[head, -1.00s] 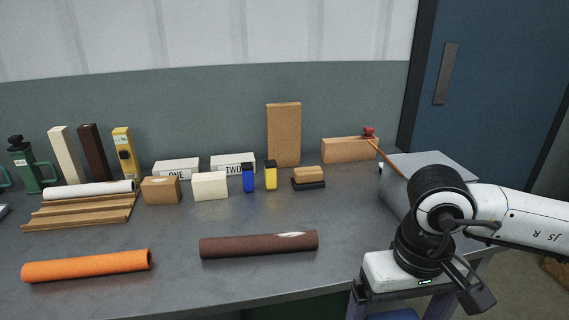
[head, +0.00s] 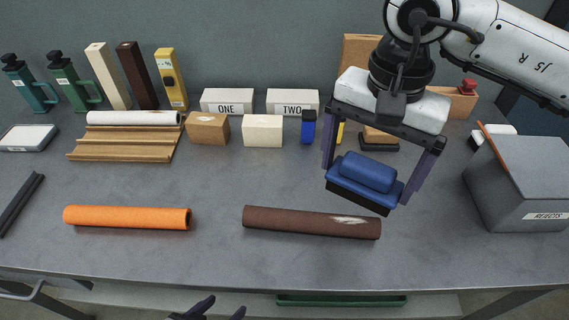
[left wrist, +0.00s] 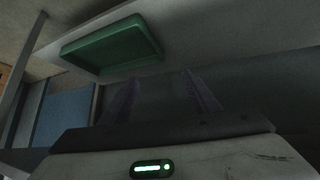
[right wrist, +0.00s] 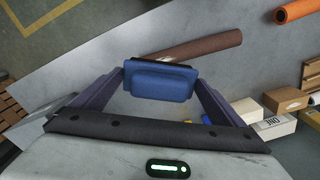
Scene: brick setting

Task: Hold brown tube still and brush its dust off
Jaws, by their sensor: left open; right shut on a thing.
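The brown tube (head: 290,221) lies on the front middle of the grey table, with a pale dust patch (head: 350,220) toward its right end. It also shows in the right wrist view (right wrist: 195,48). My right gripper (head: 366,185) is shut on a blue brush (head: 366,175) with a dark underside, held above and just behind the tube's right half, apart from it. The brush fills the fingers in the right wrist view (right wrist: 160,82). My left gripper (head: 225,306) is open and empty, low in front of the table edge; its fingers show in the left wrist view (left wrist: 160,76).
An orange tube (head: 127,217) lies left of the brown one. Behind stand boxes labelled ONE (head: 228,102) and TWO (head: 293,102), blocks and bottles. A grey REJECTS bin (head: 520,180) is at right. A green tray (head: 340,300) sits below the table edge.

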